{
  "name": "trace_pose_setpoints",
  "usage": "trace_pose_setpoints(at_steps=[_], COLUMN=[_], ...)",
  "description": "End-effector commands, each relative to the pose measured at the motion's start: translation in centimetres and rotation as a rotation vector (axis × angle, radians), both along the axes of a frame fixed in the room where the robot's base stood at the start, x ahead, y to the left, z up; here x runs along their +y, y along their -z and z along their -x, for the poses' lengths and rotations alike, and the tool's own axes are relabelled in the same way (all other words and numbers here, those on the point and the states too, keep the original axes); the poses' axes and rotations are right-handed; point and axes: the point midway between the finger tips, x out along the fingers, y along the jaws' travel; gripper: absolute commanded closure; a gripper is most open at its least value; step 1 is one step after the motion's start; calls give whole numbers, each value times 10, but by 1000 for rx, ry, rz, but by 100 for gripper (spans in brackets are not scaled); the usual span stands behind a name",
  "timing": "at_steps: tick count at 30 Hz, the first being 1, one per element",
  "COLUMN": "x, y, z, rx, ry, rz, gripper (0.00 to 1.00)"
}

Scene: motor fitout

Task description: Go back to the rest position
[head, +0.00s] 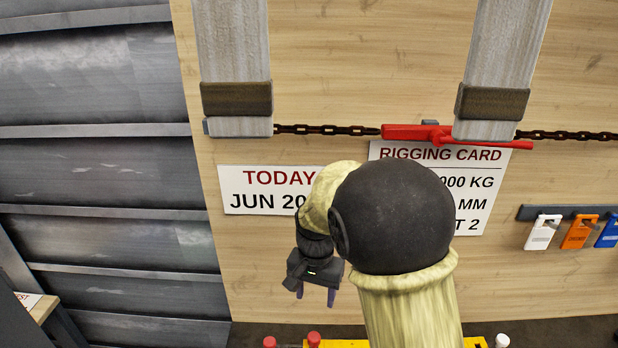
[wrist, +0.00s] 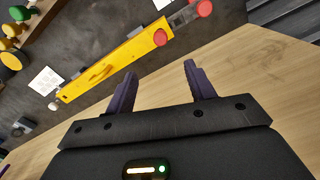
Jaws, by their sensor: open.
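My gripper (head: 314,284) hangs in front of the wooden wall panel in the head view, below the date card, with its fingers pointing down. In the wrist view its two dark purple fingers (wrist: 157,88) stand apart with nothing between them. My arm covers part of the rigging card (head: 440,154) and the end of the date card (head: 262,190).
A chain (head: 330,130) with a red lever tool (head: 420,133) runs across the panel behind two grey straps (head: 232,45). Coloured tags (head: 541,232) hang at the right. Grey slatted metal (head: 100,170) stands at the left.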

Motion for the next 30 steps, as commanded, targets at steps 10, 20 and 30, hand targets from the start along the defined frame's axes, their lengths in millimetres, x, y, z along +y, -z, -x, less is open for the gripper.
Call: trace_pose_setpoints(at_steps=[10,20,30], x=[-82,-133,-133], y=[-5,-2,-2], z=[53,121,123], rx=[-106,-225,-228], ry=[-140,-336,-345], rz=[-19,39,42], gripper=[46,46,46])
